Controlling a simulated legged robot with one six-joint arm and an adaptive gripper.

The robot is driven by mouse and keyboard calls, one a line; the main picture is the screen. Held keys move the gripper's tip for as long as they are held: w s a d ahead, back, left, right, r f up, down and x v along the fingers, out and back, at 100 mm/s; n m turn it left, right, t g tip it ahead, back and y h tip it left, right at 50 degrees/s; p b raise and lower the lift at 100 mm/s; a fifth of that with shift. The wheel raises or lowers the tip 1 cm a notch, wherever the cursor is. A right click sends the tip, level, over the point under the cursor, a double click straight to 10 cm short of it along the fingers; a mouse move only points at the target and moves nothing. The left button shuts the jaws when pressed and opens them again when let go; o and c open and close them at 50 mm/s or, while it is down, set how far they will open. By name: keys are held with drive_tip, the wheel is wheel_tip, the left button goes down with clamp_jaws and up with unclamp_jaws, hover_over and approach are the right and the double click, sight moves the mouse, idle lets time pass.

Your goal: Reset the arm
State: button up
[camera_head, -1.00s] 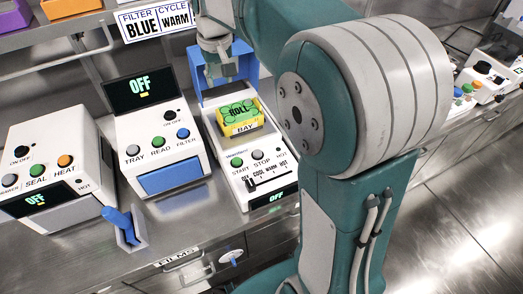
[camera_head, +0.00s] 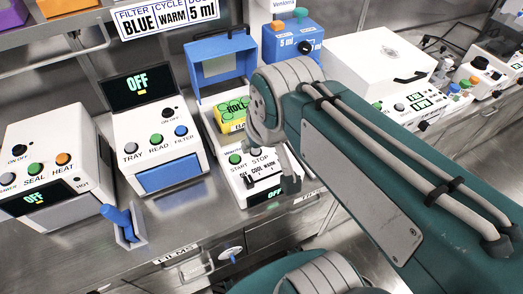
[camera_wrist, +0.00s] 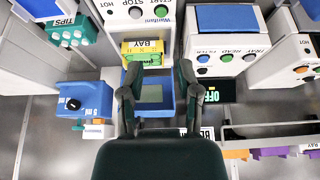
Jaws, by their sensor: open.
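My arm partly hides the machine's right side.
To the left stand a white reader (camera_head: 160,150) with a dark OFF screen and a white sealer (camera_head: 55,150). Behind my arm are a blue 5 ml dispenser (camera_head: 292,42) and a large white box (camera_head: 375,62). A label shelf (camera_head: 60,38) runs above. The floor at right is clear.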

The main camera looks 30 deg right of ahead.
drive_tip(key=s+f, duration=0.1)
drive_tip(key=s, duration=0.1)
drive_tip(key=shift+s+f+t, duration=0.3)
drive_tip(key=shift+s+f, duration=0.05)
drive_tip(key=shift+f, duration=0.05)
idle(1.0)
